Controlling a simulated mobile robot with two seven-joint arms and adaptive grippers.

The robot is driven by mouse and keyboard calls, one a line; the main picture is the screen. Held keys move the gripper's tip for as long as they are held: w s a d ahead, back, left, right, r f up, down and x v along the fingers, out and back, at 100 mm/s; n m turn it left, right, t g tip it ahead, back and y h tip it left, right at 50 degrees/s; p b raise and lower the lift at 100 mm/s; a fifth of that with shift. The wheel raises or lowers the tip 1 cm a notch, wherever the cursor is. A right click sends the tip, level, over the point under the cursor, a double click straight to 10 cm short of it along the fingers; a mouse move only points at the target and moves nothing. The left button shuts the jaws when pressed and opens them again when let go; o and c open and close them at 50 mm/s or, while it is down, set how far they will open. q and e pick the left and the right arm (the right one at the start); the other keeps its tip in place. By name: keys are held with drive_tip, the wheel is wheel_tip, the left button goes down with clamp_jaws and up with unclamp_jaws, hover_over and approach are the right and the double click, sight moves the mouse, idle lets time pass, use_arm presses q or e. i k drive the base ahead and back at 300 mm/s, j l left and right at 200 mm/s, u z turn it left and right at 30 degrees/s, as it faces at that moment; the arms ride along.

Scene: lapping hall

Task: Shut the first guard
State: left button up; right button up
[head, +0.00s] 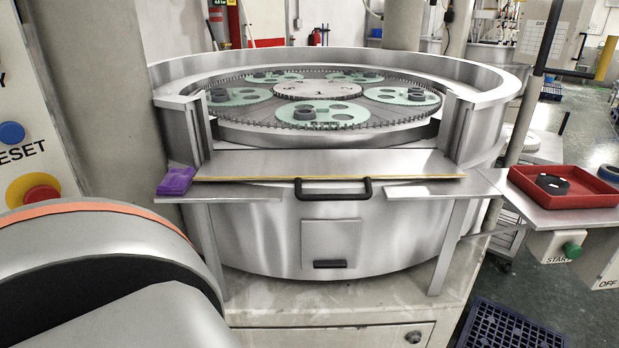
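The guard (325,166) is a steel panel at the front of the round lapping machine. It has a yellow strip along its front edge and a black handle (332,188) at its middle. It sits low, and the gap between the two upright posts (459,131) above it is open. Through the gap I see the toothed lapping plate (350,138) with green carriers (312,112) on it. Neither of my grippers is in view. A grey rounded link of my arm fills the lower left.
A purple cloth (176,181) lies on the ledge left of the guard. A control panel with a red button (34,191) stands at far left.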

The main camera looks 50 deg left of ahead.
sight(366, 164)
drive_tip(key=u, duration=1.55)
